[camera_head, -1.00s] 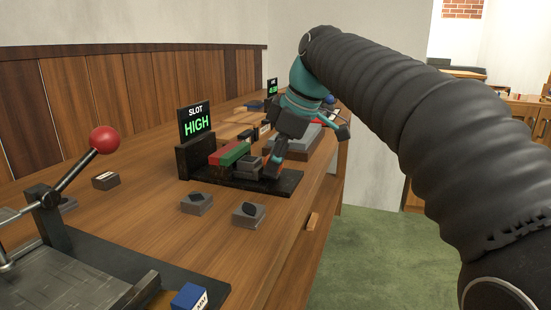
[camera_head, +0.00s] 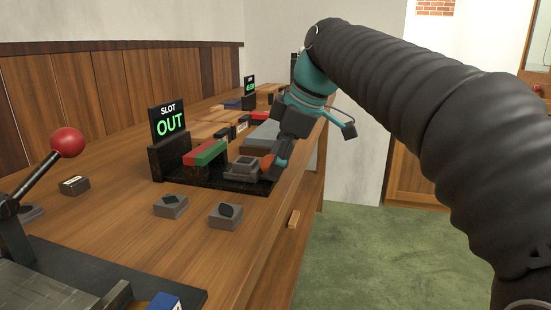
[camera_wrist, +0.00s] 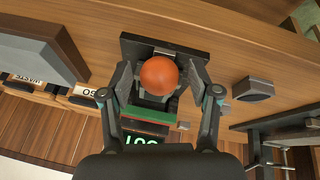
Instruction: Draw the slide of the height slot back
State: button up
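The height slot (camera_head: 205,178) is a dark base on the bench with a red and green block (camera_head: 206,152) across it; its display (camera_head: 168,123) reads SLOT OUT in green. The slide (camera_head: 246,164) is a grey block at the slot's front end, with an orange ball knob (camera_wrist: 159,75). My gripper (camera_head: 272,168) is at that front end. In the wrist view, its two fingers stand apart on either side of the knob, with narrow gaps seeming to show. Contact cannot be made out for sure. The slide's lower part is mostly hidden under the knob.
Two small grey blocks with dark tops (camera_head: 171,206) (camera_head: 226,215) sit before the slot. A lever with a red ball (camera_head: 67,142) rises at left. More blocks and a second display (camera_head: 249,86) stand farther along the bench. The green floor (camera_head: 385,250) at right is clear.

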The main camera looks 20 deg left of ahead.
jog(key=shift+a, duration=0.15)
jog(key=shift+r, duration=0.1)
jog(key=shift+r, duration=0.3)
jog(key=v, duration=1.1)
jog(key=shift+d, duration=0.2)
